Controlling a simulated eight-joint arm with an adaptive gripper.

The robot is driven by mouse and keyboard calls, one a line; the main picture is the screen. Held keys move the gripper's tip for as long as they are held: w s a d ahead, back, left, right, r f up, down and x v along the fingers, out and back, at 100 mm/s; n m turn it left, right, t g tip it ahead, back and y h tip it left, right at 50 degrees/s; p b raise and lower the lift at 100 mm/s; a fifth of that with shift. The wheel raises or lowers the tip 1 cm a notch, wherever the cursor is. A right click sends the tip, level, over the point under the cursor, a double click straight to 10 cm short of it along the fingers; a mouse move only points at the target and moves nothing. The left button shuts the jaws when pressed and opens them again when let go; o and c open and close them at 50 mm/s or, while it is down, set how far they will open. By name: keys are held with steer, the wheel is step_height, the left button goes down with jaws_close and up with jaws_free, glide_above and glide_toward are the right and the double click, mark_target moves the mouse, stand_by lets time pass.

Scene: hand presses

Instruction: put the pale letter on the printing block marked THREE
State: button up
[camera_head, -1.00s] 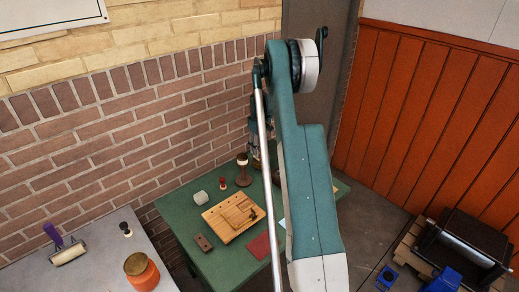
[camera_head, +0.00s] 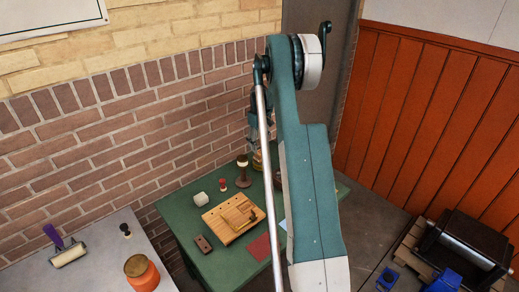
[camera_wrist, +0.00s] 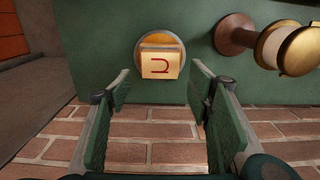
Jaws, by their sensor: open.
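A pale block with a red-brown angular mark, seemingly the pale letter (camera_wrist: 160,66), stands at a round, orange-topped stand (camera_wrist: 147,42) on the green table in the wrist view. My gripper (camera_wrist: 159,90) is open and empty. Its two fingers are spread wide to either side, on the brick-wall side of the pale block, apart from it. In the head view my gripper (camera_head: 254,120) is partly behind my arm, above the table's back edge. A wooden board with raised strips (camera_head: 233,218) lies on the table. No THREE mark is legible.
A brown-based post with a cream and brass head (camera_wrist: 276,46) stands close beside the pale block. On the green table (camera_head: 183,225) are a white roll (camera_head: 200,198), a small red piece (camera_head: 223,184), a brown block (camera_head: 203,244) and a red sheet (camera_head: 259,246). The brick wall is close behind.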

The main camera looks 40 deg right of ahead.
mark_target(259, 151)
step_height(259, 151, up, 8)
steer(key=shift+r, duration=0.2)
stand_by(0.8)
steer(key=s+a+r+t, duration=0.1)
steer(key=s+a+r, duration=0.3)
steer(key=a+r, duration=0.5)
steer(key=s+a+r+t+h, duration=0.1)
steer(key=s+a+r, duration=0.4)
steer(key=a, duration=0.7)
steer(key=s+a+r+t, duration=0.1)
steer(key=s+a+r, duration=0.2)
steer(key=a+r, duration=0.65)
steer(key=s+a+t, duration=0.2)
steer(key=s+a, duration=1.1)
steer(key=a, duration=0.2)
steer(key=s+a+f+t, duration=0.1)
steer(key=s+a+f, duration=0.1)
steer(key=s+a, duration=0.2)
steer(key=s+a+f+t+y, duration=0.1)
steer(key=s+a+f, duration=0.2)
steer(key=s, duration=0.8)
steer(key=shift+s+a+f, duration=0.15)
steer(key=shift+s+a, duration=0.15)
steer(key=shift+a, duration=0.9)
